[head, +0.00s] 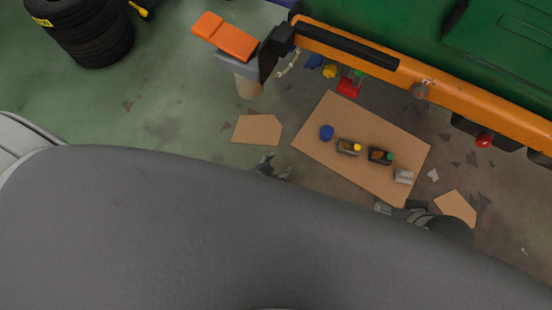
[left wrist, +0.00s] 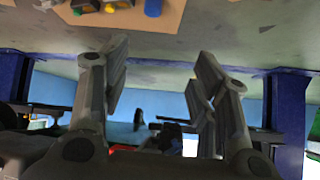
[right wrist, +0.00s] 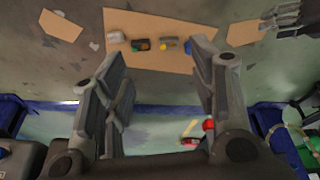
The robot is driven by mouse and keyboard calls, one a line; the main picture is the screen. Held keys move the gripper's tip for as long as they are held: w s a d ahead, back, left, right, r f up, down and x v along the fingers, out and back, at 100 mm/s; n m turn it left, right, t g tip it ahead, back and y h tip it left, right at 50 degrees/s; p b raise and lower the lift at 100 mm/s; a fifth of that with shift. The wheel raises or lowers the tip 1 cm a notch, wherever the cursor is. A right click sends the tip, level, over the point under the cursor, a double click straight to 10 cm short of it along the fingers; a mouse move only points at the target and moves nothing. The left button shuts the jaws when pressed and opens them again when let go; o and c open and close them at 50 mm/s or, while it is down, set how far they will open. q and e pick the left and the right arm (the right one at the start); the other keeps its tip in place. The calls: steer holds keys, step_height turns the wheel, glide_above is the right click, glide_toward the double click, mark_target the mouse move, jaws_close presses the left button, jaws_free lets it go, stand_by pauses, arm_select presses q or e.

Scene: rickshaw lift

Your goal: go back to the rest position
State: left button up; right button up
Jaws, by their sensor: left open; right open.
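My left gripper (head: 272,166) shows small in the head view, just past the edge of my grey body, between two pieces of cardboard. In the left wrist view (left wrist: 160,65) its fingers are spread wide with nothing between them. My right gripper (head: 398,209) is mostly hidden behind my body in the head view, near the lower edge of the large cardboard sheet. In the right wrist view (right wrist: 158,60) its fingers are apart and empty. The left gripper's fingers also show at the top right of the right wrist view (right wrist: 285,16).
The large cardboard sheet (head: 310,145) holds a blue round item (head: 327,132), two dark parts with yellow and green pieces, and a grey block (head: 404,176). An orange beam (head: 450,95) crosses beyond it. Tyres (head: 85,30) stand far left. Green floor at left is mostly clear.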

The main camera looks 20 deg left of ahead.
stand_by(0.3)
step_height(320, 180, down, 20)
steer(key=s+g+p, duration=0.1)
steer(key=p, duration=0.5)
arm_select(q)
steer(key=s+a+f+g+y+p, duration=0.1)
steer(key=s+a, duration=0.3)
steer(key=s, duration=0.5)
steer(key=s+a+f+n+g+y+p, duration=0.1)
steer(key=s+a+g, duration=0.3)
steer(key=s, duration=0.6)
steer(key=s+a+f+g+p, duration=0.2)
steer(key=s+a+f+g, duration=0.1)
steer(key=s, duration=0.7)
steer(key=shift+s+a+f+n+y+p, duration=0.15)
steer(key=shift+a+n+y+p, duration=0.2)
steer(key=shift+a, duration=0.2)
arm_select(e)
steer(key=s+d+f, duration=0.1)
steer(key=s+f, duration=0.5)
steer(key=s, duration=0.2)
steer(key=s+d+f+g, duration=0.1)
steer(key=s+d+f, duration=0.1)
steer(key=s+f, duration=0.3)
steer(key=s, duration=0.4)
steer(key=shift+s+f+g, duration=0.2)
steer(key=shift+f+g, duration=0.1)
steer(key=shift+f, duration=0.1)
